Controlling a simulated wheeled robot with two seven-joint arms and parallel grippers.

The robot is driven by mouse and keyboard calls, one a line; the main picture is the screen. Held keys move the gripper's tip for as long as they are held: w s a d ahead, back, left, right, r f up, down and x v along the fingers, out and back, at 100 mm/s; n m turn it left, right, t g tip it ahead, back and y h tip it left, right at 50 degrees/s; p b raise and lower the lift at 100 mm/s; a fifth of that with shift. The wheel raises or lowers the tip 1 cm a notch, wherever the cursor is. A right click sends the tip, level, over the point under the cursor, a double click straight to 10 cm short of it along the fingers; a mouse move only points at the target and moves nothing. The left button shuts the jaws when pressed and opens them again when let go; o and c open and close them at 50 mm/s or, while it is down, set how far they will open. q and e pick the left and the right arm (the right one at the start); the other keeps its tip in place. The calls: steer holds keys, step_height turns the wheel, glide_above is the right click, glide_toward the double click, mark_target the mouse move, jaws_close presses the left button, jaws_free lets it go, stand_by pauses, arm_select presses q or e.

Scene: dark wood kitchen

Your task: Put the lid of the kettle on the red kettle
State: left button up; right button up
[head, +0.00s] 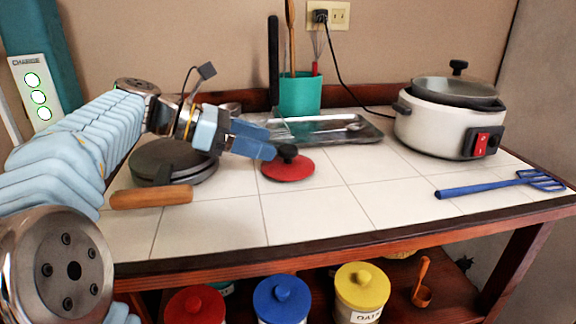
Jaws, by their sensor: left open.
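The red lid (288,169) with a black knob (287,152) lies flat on the white tiled counter, near its middle. My left gripper (271,144) reaches in from the left, low over the counter. It is open and empty, with its blue fingertips just left of the knob. Whether a finger touches the knob I cannot tell. No red kettle shows in this view. My right gripper is out of view.
A dark pan with a wooden handle (152,196) sits below my left arm. Behind the lid are a metal tray (335,129) and a green utensil cup (300,95).

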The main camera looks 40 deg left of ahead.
mark_target(286, 148)
arm_select(q)
steer(key=x, duration=0.6)
steer(key=shift+d, duration=0.15)
steer(key=shift+r, duration=0.1)
steer(key=shift+c, duration=0.4)
steer(key=c, duration=1.1)
